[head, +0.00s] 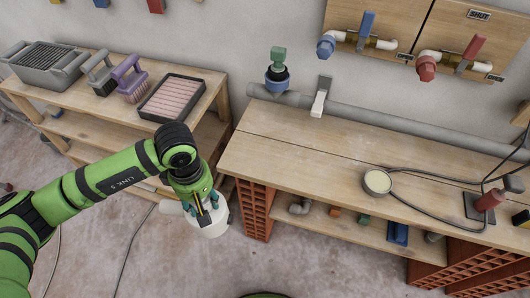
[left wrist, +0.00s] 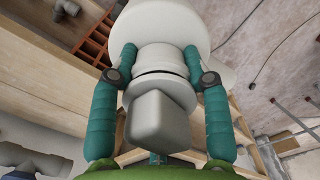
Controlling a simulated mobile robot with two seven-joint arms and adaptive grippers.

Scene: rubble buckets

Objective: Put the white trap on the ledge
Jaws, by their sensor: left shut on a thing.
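My left gripper (head: 208,210) hangs in the gap between the two wooden benches. It is shut on the white trap (head: 215,225), a rounded white plumbing piece partly hidden by the fingers. In the left wrist view, the two teal fingers of the gripper (left wrist: 158,75) press on both sides of the trap's neck (left wrist: 158,60), with a wide white bowl beyond it and a pale angular block nearer the camera. I cannot tell for certain which surface is the ledge; the right bench has a wooden top (head: 300,150) and a lower wooden shelf (head: 345,222). My right gripper is not in view.
A grey pipe (head: 400,130) runs along the back of the right bench, with a blue-green valve (head: 277,75) at its left. A round tin (head: 377,181) and a cable lie on that bench. The left bench holds brushes (head: 130,80) and a tray (head: 172,98).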

